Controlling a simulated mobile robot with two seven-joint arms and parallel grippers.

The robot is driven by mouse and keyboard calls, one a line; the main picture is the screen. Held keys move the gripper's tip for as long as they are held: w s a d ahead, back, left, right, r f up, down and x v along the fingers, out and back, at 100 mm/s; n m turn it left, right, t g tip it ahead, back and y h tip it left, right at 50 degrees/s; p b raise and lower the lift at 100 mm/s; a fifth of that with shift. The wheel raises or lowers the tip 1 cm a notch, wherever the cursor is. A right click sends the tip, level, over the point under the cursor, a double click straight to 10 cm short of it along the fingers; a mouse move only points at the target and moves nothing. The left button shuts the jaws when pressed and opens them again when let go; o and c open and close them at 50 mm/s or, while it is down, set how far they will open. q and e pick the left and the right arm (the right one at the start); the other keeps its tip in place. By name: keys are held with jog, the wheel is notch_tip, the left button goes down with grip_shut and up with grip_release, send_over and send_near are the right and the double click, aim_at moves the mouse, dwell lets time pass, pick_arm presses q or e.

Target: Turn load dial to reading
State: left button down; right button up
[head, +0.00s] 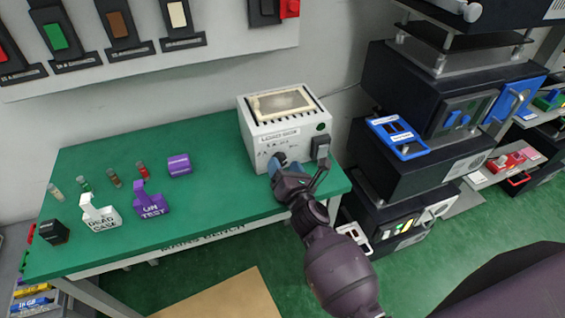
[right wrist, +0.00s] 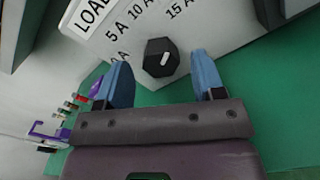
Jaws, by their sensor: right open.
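The load dial is a black faceted knob (right wrist: 160,57) with a short white mark, on the front of a white box (head: 252,122). In the right wrist view, labels 5 A, 10 A and 15 A arc around it, and a partly hidden one sits at lower left. The white mark points up and slightly right, roughly toward the 15 A side; the exact reading is unclear. My right gripper (right wrist: 162,75) is open, with its blue fingers either side of the dial's near side, apart from it. In the head view the gripper (head: 279,167) is at the box's front, partly covering the dial. My left gripper is out of view.
The box stands at the right end of a green table (head: 225,190). A black switch (head: 320,146) sits on the box front, right of the dial. Purple and white tagged pieces (head: 150,202) and small fuses stand at left. Dark stacked units (head: 400,165) stand right.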

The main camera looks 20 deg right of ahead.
jog(key=shift+w, duration=0.9)
